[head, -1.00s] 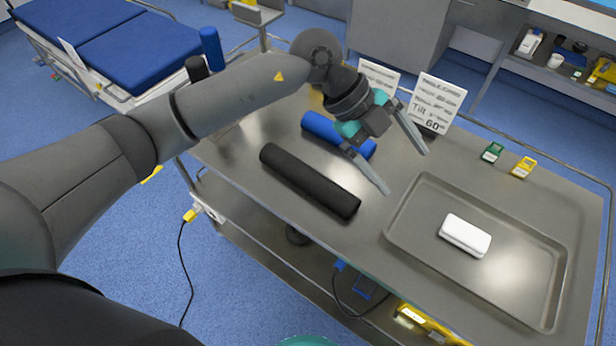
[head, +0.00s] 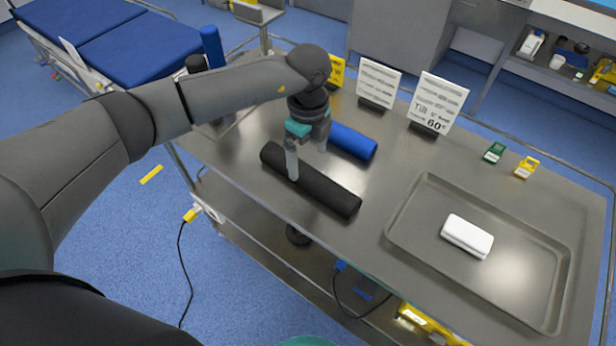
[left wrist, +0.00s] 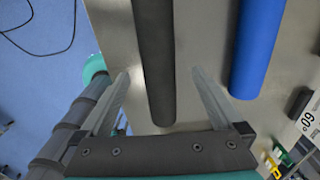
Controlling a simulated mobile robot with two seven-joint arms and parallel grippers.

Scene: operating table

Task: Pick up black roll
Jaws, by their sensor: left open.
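The black roll (head: 325,191) lies on the metal table, running from upper left to lower right in the head view. My left gripper (head: 307,160) is over its upper-left half, pointing down, with one finger in front of the roll. In the left wrist view the open fingers (left wrist: 166,95) stand on either side of the black roll (left wrist: 155,50), with gaps to it. The gripper is empty. A blue roll (head: 354,141) lies just behind the black one; it also shows at the right of the left wrist view (left wrist: 257,45). My right gripper is not in view.
A tray (head: 400,215) with a white box (head: 467,236) takes up the table's right part. Two sign cards (head: 378,82) and (head: 437,102) stand behind the blue roll. Small green (head: 494,152) and yellow (head: 526,167) items stand at the back right. Bare table lies between roll and tray.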

